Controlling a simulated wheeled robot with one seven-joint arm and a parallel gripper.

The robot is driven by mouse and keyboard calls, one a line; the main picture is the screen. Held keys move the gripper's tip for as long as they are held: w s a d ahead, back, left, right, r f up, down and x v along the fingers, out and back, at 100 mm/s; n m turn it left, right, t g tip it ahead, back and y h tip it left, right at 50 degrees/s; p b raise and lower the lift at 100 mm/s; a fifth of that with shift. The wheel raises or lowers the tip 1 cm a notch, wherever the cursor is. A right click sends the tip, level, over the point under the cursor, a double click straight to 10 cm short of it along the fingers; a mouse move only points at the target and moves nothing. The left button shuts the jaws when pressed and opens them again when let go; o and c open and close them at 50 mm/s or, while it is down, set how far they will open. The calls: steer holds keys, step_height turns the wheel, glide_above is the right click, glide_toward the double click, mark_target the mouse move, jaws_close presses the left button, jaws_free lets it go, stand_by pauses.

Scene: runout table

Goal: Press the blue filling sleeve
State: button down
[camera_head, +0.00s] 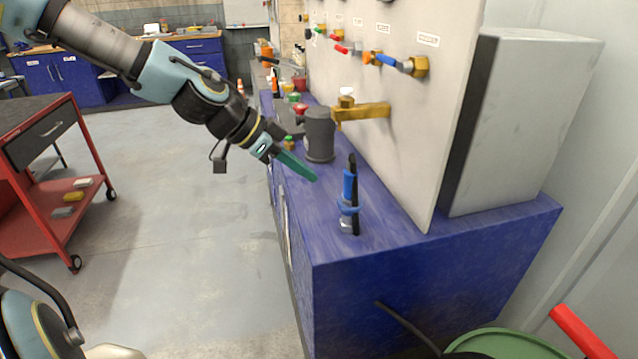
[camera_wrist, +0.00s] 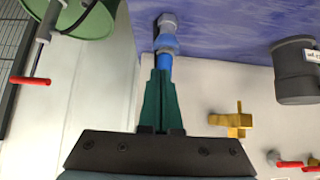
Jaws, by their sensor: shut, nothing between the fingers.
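The blue filling sleeve (camera_head: 349,185) is on a small upright fitting with a metal base, a blue collar and a black lever, standing near the front of the blue bench. My gripper (camera_head: 314,178) has green fingers that are shut and empty. It reaches down from the upper left, and its tips are left of the sleeve with a gap between them in the head view. In the wrist view, the shut fingertips (camera_wrist: 161,72) line up with the blue sleeve (camera_wrist: 165,61) and overlap its near end; whether they touch cannot be told there.
A grey cylinder (camera_head: 319,135) stands on the bench (camera_head: 300,215) behind my fingers. A brass valve (camera_head: 362,112) juts from the upright panel (camera_head: 410,140) to the right. A red cart (camera_head: 95,150) stands at left. The floor between is clear.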

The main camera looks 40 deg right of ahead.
steer(key=shift+p+v, duration=0.85)
steer(key=shift+v, duration=0.25)
steer(key=shift+f, duration=0.1)
steer(key=w+a+f+n+t+y, duration=0.1)
steer(key=w+a+f+n+y, duration=0.25)
steer(key=a, duration=0.45)
steer(key=w+a+f+n+t+y, duration=0.1)
steer(key=w+a+f+n+y, duration=0.15)
steer(key=a+n, duration=0.45)
steer(key=a+r+n+t+y, duration=0.1)
steer(key=a+r+n, duration=0.2)
steer(key=a, duration=0.7)
steer(key=a+r+n+t+y, duration=0.1)
steer(key=a+r+n, duration=0.2)
steer(key=a+n, duration=0.4)
steer(key=a, duration=0.4)
steer(key=shift+n+t, duration=0.35)
steer(key=shift+t, duration=0.05)
